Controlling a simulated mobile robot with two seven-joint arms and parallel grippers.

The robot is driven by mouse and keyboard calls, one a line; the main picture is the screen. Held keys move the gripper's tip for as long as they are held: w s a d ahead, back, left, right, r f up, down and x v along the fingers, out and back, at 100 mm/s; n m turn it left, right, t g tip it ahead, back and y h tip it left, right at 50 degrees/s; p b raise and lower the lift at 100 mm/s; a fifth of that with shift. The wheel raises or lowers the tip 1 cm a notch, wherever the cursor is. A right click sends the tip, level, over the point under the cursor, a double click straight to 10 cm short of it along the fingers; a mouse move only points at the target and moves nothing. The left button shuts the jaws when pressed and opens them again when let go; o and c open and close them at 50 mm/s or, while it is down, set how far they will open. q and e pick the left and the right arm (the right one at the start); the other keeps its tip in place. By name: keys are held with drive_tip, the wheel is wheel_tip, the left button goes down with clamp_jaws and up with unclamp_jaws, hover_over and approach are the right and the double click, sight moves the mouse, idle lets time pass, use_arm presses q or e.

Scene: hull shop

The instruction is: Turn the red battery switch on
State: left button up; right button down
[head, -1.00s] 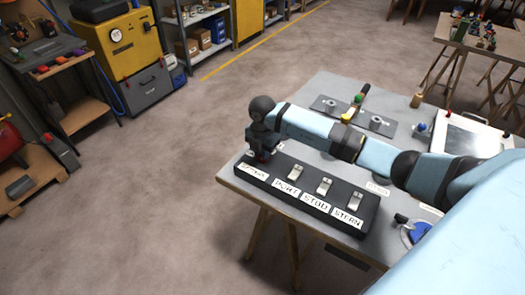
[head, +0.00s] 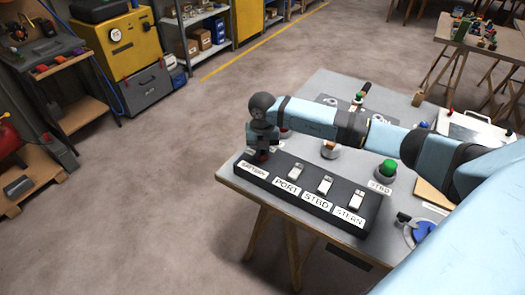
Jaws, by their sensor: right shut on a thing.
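The black switch panel (head: 318,205) lies along the near left edge of the grey table. The label BATTERY (head: 253,170) is at its left end. Just above that label my right gripper (head: 263,154) points down and is shut on the red battery switch (head: 262,157). Only a small dark red part of the switch shows beneath the fingers, so its exact angle is hidden. Three pale rocker switches, PORT (head: 298,170), STBD (head: 325,184) and STERN (head: 356,199), sit to the right on the same panel. My left gripper is not in view.
A green button (head: 387,169) and a round grey-based control (head: 330,149) stand on the table (head: 290,134) behind the panel, close to my right arm. A blue round part (head: 425,231) is at the right. The floor (head: 130,215) at left is clear.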

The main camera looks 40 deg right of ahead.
drive_tip(key=n+b, duration=0.1)
drive_tip(key=n, duration=0.3)
drive_tip(key=shift+f+n+b, duration=0.1)
drive_tip(key=shift+n+b, duration=0.2)
drive_tip(key=shift+b, duration=0.05)
drive_tip(key=n+b, duration=0.1)
drive_tip(key=n, duration=0.2)
drive_tip(key=shift+n, duration=0.3)
drive_tip(key=shift+n+b, duration=0.5)
drive_tip(key=shift+n, duration=0.1)
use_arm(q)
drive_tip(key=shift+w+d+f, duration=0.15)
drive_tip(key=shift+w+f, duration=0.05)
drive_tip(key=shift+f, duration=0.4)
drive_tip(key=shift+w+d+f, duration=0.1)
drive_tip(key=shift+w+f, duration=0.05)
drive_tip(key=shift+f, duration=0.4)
use_arm(e)
drive_tip(key=shift+n, duration=0.8)
use_arm(q)
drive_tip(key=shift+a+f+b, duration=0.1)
drive_tip(key=shift+b, duration=0.2)
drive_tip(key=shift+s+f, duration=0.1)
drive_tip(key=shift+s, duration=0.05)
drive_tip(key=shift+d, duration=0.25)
use_arm(e)
drive_tip(key=c, duration=1.1)
unclamp_jaws()
drive_tip(key=shift+c, duration=0.2)
